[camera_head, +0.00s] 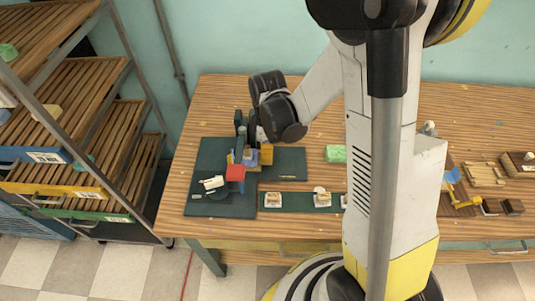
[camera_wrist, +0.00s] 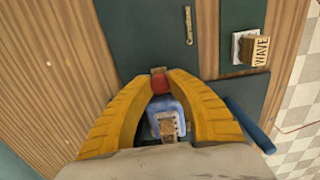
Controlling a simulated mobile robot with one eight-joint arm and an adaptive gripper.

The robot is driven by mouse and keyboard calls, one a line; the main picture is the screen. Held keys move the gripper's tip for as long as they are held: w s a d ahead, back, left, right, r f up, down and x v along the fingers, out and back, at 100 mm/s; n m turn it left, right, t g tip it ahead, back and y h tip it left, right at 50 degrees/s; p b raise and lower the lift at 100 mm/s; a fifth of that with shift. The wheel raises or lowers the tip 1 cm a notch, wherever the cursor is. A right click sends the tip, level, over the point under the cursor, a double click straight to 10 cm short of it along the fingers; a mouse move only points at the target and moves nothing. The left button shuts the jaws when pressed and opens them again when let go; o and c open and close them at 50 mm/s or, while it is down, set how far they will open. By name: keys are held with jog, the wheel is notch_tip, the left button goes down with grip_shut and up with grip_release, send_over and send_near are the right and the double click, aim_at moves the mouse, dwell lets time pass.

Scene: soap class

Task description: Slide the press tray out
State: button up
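My gripper (camera_wrist: 160,80) has two curved yellow fingers whose tips meet both sides of a red block-like handle (camera_wrist: 160,84). The red handle also shows in the head view (camera_head: 235,172), at the front of the press. A blue part of the press (camera_wrist: 166,116) sits between the fingers, with a pale piece and a small wooden block on it. In the head view the arm and fingers hide much of the press, which stands on a dark green mat (camera_head: 203,158). I cannot tell the tray apart from the blue part, or how far out it is.
A green strip (camera_head: 295,207) holds several stamp blocks, one marked WAVE (camera_wrist: 257,50). A green soap bar (camera_head: 335,153) lies behind it. A slatted rack (camera_head: 75,120) stands at left. Wooden tools (camera_head: 485,174) lie at right. A dark blue bar (camera_wrist: 250,125) is close beside the right finger.

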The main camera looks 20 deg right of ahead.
aim_at(306, 165)
grip_shut()
jog(key=s+d, duration=0.1)
jog(key=d, duration=0.2)
jog(key=s+d, duration=0.2)
jog(key=d, duration=0.2)
jog(key=s+d+b, duration=0.1)
jog(key=d, duration=0.3)
jog(key=shift+s+d, duration=0.15)
jog(key=shift+s, duration=0.2)
jog(key=o, duration=0.8)
grip_release()
jog(key=shift+d, duration=0.2)
jog(key=shift+a, duration=0.1)
jog(key=shift+r, duration=0.1)
notch_tip(306, 165, up, 12)
jog(key=shift+f, duration=0.1)
